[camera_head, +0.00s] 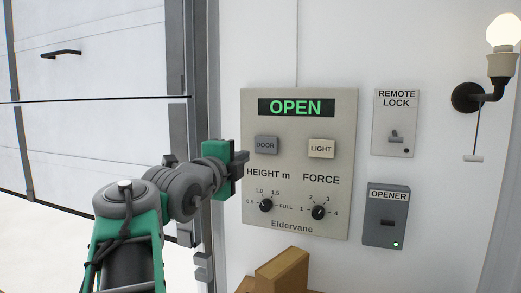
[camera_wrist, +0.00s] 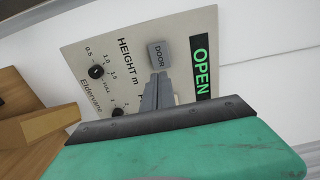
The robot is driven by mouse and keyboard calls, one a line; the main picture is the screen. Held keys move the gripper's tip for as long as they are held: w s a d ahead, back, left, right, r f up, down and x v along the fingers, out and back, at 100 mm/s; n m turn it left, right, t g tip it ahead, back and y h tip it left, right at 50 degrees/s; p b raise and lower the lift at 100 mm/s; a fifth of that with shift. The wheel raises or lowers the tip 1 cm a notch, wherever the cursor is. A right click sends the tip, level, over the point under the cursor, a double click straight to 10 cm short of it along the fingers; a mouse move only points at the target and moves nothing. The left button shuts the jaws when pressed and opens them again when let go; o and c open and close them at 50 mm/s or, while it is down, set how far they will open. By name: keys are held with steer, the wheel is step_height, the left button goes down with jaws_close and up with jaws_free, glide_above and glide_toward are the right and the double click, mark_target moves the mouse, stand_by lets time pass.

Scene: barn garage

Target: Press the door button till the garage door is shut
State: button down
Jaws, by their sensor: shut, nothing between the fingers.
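The grey DOOR button (camera_head: 266,145) is at the upper left of the beige control panel (camera_head: 333,225). The panel's display (camera_head: 296,107) reads OPEN in green. My gripper (camera_head: 240,158) is just left of the button in the head view. In the wrist view my gripper's narrow grey fingers (camera_wrist: 159,78) are shut and empty, their tips at the lower edge of the DOOR button (camera_wrist: 159,54); I cannot tell whether they touch it. The pale panelled garage door (camera_head: 90,72) with a black handle is at the left, partly hidden by my arm.
A LIGHT button (camera_head: 321,149) sits right of DOOR, above the HEIGHT (camera_head: 266,205) and FORCE (camera_head: 318,212) knobs. A REMOTE LOCK switch (camera_head: 395,136), an OPENER box (camera_head: 387,226) with a green light and a wall lamp (camera_head: 501,65) are further right. A wooden piece (camera_head: 282,274) stands below the panel.

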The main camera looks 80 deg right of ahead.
mark_target(265, 146)
steer(key=d+p, duration=0.1)
steer(key=d, duration=0.3)
steer(key=d+p, duration=0.2)
steer(key=d, duration=0.2)
steer(key=s+d+p, duration=0.1)
steer(key=d+p, duration=0.1)
steer(key=d, duration=0.2)
steer(key=shift+s+d+r, duration=0.1)
steer(key=shift+d, duration=0.85)
